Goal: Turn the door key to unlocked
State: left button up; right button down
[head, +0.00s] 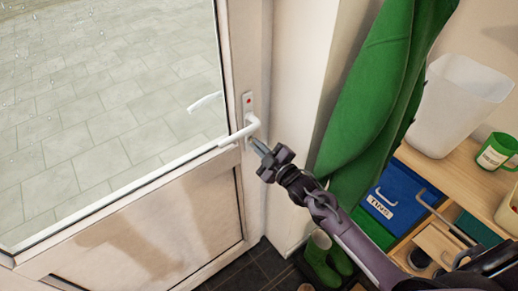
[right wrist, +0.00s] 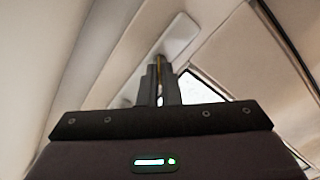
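A white door (head: 165,235) with a glass pane fills the left of the head view. Its white lever handle (head: 238,134) sits on a narrow plate (head: 248,101) with a small red mark near the top. My right gripper (head: 257,145) is at the lower part of this plate, just below the handle. In the right wrist view its fingers (right wrist: 160,82) are close together, with a thin brass-coloured sliver, seemingly the door key (right wrist: 161,63), between their tips. The fingers hide most of the key, so its turn angle cannot be told. My left gripper is not in view.
A green coat (head: 375,95) hangs right of the door frame, near my right arm. A wooden shelf unit (head: 462,180) holds a white bin (head: 455,105), a green mug (head: 496,151) and a blue box (head: 393,205). Green boots (head: 325,262) stand on the dark floor below.

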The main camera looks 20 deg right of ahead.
jog(key=n+b, duration=0.2)
jog(key=n, duration=0.3)
jog(key=shift+f+n, duration=0.15)
jog(key=shift+n, duration=0.15)
jog(key=shift+n+b, duration=0.55)
jog(key=shift+n, duration=1.35)
jog(key=c, duration=1.6)
grip_release()
jog(key=shift+c, duration=0.2)
